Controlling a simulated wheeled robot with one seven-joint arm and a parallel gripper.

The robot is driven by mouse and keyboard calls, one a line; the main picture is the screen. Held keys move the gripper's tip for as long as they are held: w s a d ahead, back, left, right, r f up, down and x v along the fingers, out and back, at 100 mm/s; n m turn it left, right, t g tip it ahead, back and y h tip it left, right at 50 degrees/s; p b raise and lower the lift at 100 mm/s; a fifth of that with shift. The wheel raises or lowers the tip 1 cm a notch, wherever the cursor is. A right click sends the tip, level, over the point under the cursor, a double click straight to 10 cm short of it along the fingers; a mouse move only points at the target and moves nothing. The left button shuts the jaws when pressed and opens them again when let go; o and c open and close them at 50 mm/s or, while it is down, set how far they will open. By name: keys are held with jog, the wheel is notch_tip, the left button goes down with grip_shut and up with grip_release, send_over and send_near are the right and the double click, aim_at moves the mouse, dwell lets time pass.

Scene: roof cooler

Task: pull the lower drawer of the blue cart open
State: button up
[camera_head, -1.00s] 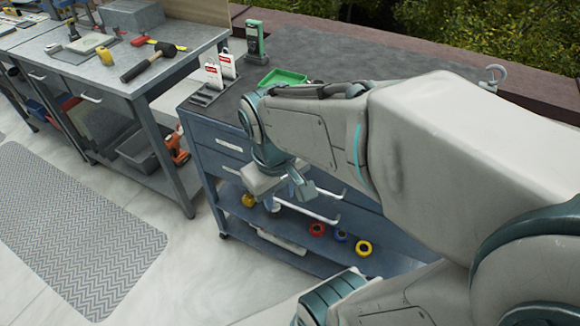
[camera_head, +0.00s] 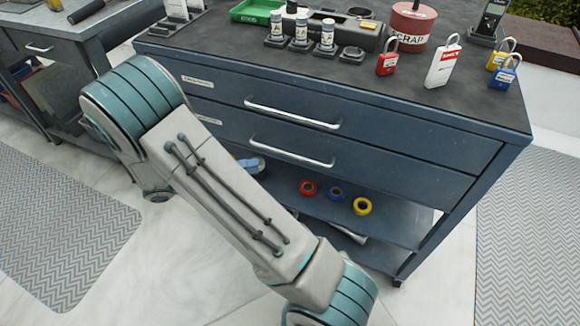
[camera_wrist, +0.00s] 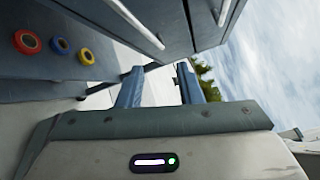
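The blue cart (camera_head: 515,160) fills the middle of the head view, with two drawers one above the other. The lower drawer (camera_head: 390,171) has a silver bar handle (camera_head: 292,152), and its front looks flush with the upper drawer (camera_head: 420,132). The upper drawer has its own bar handle (camera_head: 292,113). In the wrist view the cart is turned sideways, and the lower handle (camera_wrist: 135,22) shows at the top, ahead of and left of the fingers. My gripper (camera_wrist: 159,85) is open and empty there, apart from the handle. My arm hides the lower drawer's left part in the head view; the gripper is not visible there.
The open shelf below holds red (camera_head: 307,187), blue (camera_head: 336,193) and yellow (camera_head: 362,205) tape rolls. Padlocks, a red can (camera_head: 411,25) and a green tray (camera_head: 256,11) stand on the cart top. A workbench (camera_head: 45,45) is at left. Floor in front is clear.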

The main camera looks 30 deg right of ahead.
aim_at(291, 155)
notch_tip(291, 155, down, 4)
jog(key=w+a+n+t+h+b, duration=0.1)
jog(key=w+a+n+t+h, duration=0.1)
jog(key=n, duration=0.1)
jog(key=shift+n+g, duration=0.3)
jog(key=d+b, duration=0.1)
jog(key=d, duration=0.3)
jog(key=s+d+r+b, duration=0.1)
jog(key=d+b, duration=0.1)
jog(key=d, duration=0.3)
jog(key=s+d+r+b, duration=0.1)
jog(key=d, duration=0.4)
jog(key=shift+r, duration=0.15)
jog(key=shift+a, duration=0.1)
grip_shut()
